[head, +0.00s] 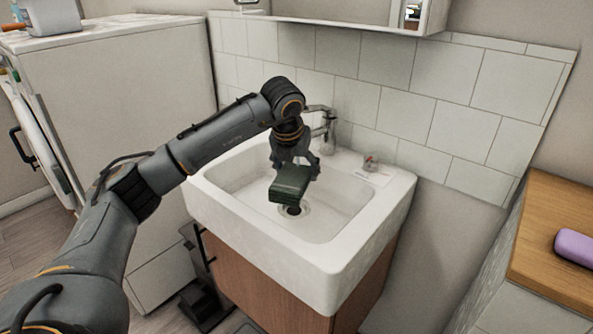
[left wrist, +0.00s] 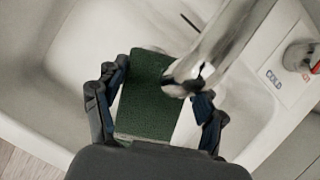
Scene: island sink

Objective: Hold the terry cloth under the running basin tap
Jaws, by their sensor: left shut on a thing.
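The dark green terry cloth (head: 289,184) is a folded block held over the white basin (head: 345,212), above the drain. My left gripper (head: 296,166) is shut on it, pointing down into the basin. In the left wrist view the cloth (left wrist: 148,100) sits between the two fingers. The chrome tap (head: 328,128) stands at the back of the basin, partly behind my gripper. In the left wrist view the tap's spout (left wrist: 218,45) ends over the cloth's right edge. I cannot make out a water stream clearly. My right gripper is not in view.
A cabinet (head: 385,12) hangs above the tiles. A purple item (head: 574,247) lies on the wooden counter (head: 548,222) at right. A white appliance (head: 130,110) stands at left.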

